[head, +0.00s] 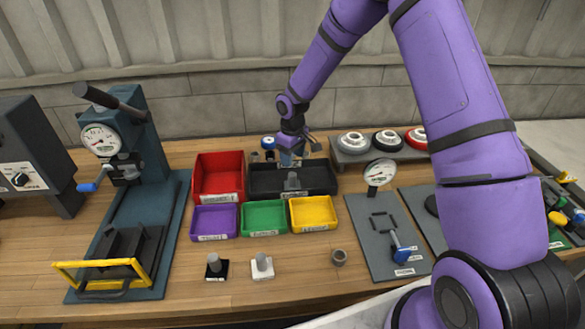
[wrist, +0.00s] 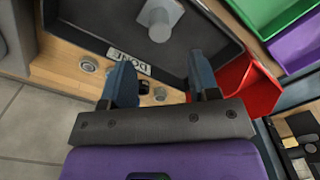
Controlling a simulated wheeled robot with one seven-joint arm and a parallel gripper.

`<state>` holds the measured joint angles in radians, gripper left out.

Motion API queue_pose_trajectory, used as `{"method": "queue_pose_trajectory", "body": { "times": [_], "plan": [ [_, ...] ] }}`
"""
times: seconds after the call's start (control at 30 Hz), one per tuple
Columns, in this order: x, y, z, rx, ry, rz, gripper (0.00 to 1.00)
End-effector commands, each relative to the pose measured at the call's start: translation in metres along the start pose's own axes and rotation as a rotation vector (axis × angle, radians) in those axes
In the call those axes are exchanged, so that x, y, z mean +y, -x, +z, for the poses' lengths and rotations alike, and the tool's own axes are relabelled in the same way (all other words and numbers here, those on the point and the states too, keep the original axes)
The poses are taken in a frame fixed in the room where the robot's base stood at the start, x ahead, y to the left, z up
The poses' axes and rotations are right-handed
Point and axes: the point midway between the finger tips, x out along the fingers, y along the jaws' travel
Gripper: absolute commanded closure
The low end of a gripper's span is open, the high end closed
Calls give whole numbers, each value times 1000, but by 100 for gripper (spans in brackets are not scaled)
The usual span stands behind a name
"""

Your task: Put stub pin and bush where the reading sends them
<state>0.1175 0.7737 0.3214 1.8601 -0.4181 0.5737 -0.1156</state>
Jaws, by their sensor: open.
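My gripper (head: 291,158) is open over the back of the black tray (head: 321,177), its blue fingers apart and empty in the wrist view (wrist: 161,85). A grey part with a cylindrical stub on a square foot (head: 292,182) is in the tray; it also shows in the wrist view (wrist: 160,20). A grey ring-like bush (head: 339,257) is on the bench. One grey stub (head: 214,262) is on a black base and another (head: 262,262) on a white base; I cannot tell which is the stub pin. The press dial (head: 101,140) is too small to read.
Red (head: 218,197), purple (head: 213,234), green (head: 264,232) and yellow (head: 313,226) bins crowd around the tray. A teal press (head: 150,150) with a yellow guard stands left. Another dial (head: 380,172) stands by a grey mat (head: 365,235).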

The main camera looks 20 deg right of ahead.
Motion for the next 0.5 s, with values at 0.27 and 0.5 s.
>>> {"method": "queue_pose_trajectory", "body": {
  "times": [0.27, 0.5],
  "plan": [
    [0, 26, 0, 0, 0, 0, 45],
    [0, 35, 2, 2, -3, 6, 45]
  ]
}}
